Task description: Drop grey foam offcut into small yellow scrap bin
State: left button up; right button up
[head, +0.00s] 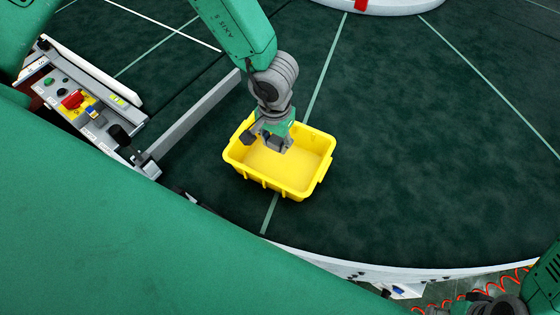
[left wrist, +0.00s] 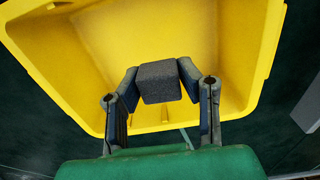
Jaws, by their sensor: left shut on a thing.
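The small yellow scrap bin (head: 318,145) stands on the dark green conveyor in the head view, and its inside fills much of the left wrist view (left wrist: 75,55). My left gripper (head: 270,143) is over the bin, with its fingers at or just inside the opening. In the left wrist view, my left gripper (left wrist: 158,84) is shut on the grey foam offcut (left wrist: 158,82), a dark grey block between the fingertips. The bin floor beyond the block looks bare. The exact height of the block above the floor cannot be told. Part of my right gripper (head: 490,303) shows at the bottom right corner, its fingers unclear.
A control panel (head: 85,105) with a red knob stands at the left. A grey rail (head: 195,118) runs from it toward the bin's left side. The conveyor's pale rim (head: 350,268) curves below. The belt right of the bin is clear.

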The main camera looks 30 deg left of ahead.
pick_arm(q)
jog(key=o, duration=0.4)
jog(key=shift+d+r, duration=0.1)
jog(key=o, duration=0.4)
jog(key=shift+o, duration=0.2)
jog(key=shift+a, duration=0.6)
notch_tip(320, 180, up, 12)
jog(key=shift+a+f, duration=0.2)
jog(key=shift+a, duration=0.1)
jog(key=shift+w+d, duration=0.1)
jog(key=shift+d, duration=0.3)
